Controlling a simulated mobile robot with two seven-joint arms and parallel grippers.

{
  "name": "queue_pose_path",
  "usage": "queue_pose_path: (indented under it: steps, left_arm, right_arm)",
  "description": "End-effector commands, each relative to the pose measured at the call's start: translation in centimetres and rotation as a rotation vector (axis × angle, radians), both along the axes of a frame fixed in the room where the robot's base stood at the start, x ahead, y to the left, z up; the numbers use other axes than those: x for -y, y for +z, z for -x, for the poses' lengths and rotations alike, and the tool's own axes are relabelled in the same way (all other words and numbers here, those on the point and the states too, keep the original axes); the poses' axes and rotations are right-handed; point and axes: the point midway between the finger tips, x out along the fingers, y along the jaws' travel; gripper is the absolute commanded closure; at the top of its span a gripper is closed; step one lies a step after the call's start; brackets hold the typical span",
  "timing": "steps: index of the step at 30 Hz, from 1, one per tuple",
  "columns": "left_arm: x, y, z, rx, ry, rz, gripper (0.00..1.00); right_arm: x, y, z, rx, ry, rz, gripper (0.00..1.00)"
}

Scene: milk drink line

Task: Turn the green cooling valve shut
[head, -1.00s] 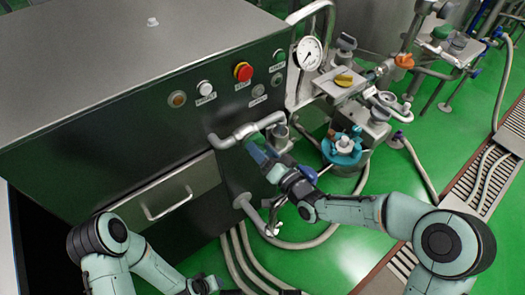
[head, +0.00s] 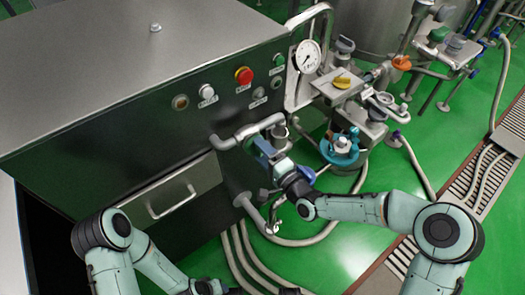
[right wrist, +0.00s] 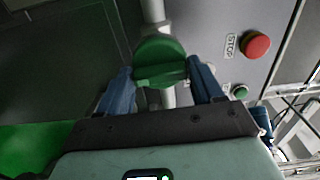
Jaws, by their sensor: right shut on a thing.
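The green cooling valve handle (right wrist: 160,62) shows in the right wrist view, mounted on a grey pipe on the front of the steel cabinet. My right gripper (right wrist: 163,82) is shut on it, with one blue finger at each side of the handle. In the head view my right gripper (head: 260,148) is at the pipe below the cabinet's buttons, and it hides most of the valve. My left gripper (head: 222,289) is low at the bottom edge of the head view, away from the valve; its jaws are too unclear to judge.
A red stop button (head: 244,75) and other buttons sit on the cabinet (head: 120,125) above the valve. A drawer handle (head: 170,203) is at the left. A pressure gauge (head: 307,56), a yellow-handled valve (head: 342,82) and a blue fitting (head: 341,150) stand to the right.

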Motion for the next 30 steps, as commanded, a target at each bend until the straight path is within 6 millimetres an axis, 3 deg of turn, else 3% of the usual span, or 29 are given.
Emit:
queue_pose_path:
  steps: [18,19,21,30]
  left_arm:
    - [0.13,0.19,0.28,-0.007,-0.003,0.003,0.57]
    - [0.12,0.19,0.27,-0.007,-0.003,0.003,0.57]
    - [0.12,0.19,0.27,-0.007,-0.003,0.003,0.57]
    - [0.12,0.22,0.27,-0.007,-0.003,0.003,0.57]
  right_arm:
    - [-0.02,-0.03,0.00,-0.025,0.000,-0.035,0.64]
    - [-0.02,-0.03,0.00,-0.025,0.000,-0.035,0.27]
    - [-0.02,-0.02,0.00,-0.025,0.000,-0.035,0.13]
    - [0.08,-0.02,0.11,-0.024,0.000,-0.032,0.13]
